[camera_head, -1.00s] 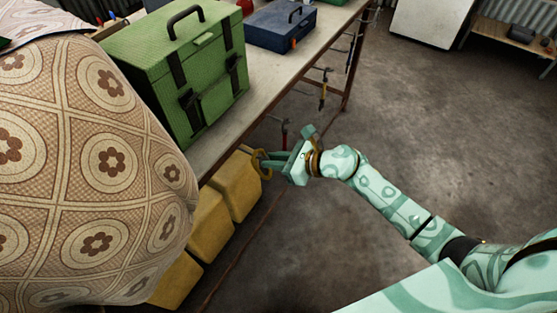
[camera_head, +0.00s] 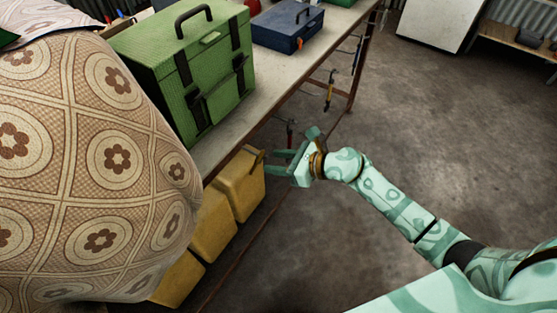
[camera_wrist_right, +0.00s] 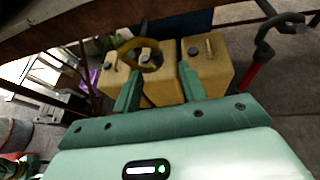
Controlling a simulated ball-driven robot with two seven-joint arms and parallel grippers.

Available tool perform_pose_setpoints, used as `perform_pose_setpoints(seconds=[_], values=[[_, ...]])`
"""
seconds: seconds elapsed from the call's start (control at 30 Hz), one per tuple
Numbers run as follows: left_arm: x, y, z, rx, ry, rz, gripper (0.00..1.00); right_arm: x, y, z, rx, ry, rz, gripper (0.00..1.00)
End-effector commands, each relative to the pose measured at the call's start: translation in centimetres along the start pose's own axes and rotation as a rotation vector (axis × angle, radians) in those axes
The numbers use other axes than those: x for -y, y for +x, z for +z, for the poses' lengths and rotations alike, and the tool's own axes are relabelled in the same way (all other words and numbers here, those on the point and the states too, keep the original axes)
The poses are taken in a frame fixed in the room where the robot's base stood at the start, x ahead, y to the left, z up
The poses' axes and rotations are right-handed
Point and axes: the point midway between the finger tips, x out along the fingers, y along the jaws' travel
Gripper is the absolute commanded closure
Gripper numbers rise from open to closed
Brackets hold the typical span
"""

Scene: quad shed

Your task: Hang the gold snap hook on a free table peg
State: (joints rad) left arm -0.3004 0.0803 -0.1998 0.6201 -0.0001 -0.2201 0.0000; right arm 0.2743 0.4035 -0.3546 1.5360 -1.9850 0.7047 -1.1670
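The gold snap hook (camera_wrist_right: 131,56) shows in the right wrist view as a ring just under the table edge, beyond my fingertips. It appears to hang there, but its contact with a peg is hard to make out. In the head view the hook (camera_head: 258,160) is small, at the table's front edge. My right gripper (camera_head: 271,162) is open beside the table edge, pointing at the hook; its two fingers (camera_wrist_right: 158,82) stand apart with nothing between them. The table (camera_head: 283,75) has several pegs along its edge. My left gripper is not in view.
A red-handled tool (camera_wrist_right: 255,72) hangs from a dark hook right of my gripper. Yellow canisters (camera_head: 238,187) stand under the table. A green case (camera_head: 185,70) and a blue toolbox (camera_head: 287,27) sit on top. A patterned cloth (camera_head: 90,160) covers the left. Floor at right is clear.

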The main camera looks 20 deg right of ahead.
Motion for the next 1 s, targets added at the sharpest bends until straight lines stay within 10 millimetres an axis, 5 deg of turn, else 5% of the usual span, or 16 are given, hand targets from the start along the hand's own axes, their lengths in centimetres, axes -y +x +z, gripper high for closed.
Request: perform_pose_setpoints(seconds=[0.37, 0.8, 1.0], values=[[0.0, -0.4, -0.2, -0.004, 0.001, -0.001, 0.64, 0.0, -1.1, 0.1, -0.001, -0.001, -0.001, 0.58], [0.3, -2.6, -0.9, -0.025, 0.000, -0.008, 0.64, 0.0, -12.1, 0.0, -0.004, -0.002, 0.000, 0.58], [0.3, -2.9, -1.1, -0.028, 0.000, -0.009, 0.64, 0.0, -15.4, 0.0, -0.002, 0.000, 0.000, 0.58]])
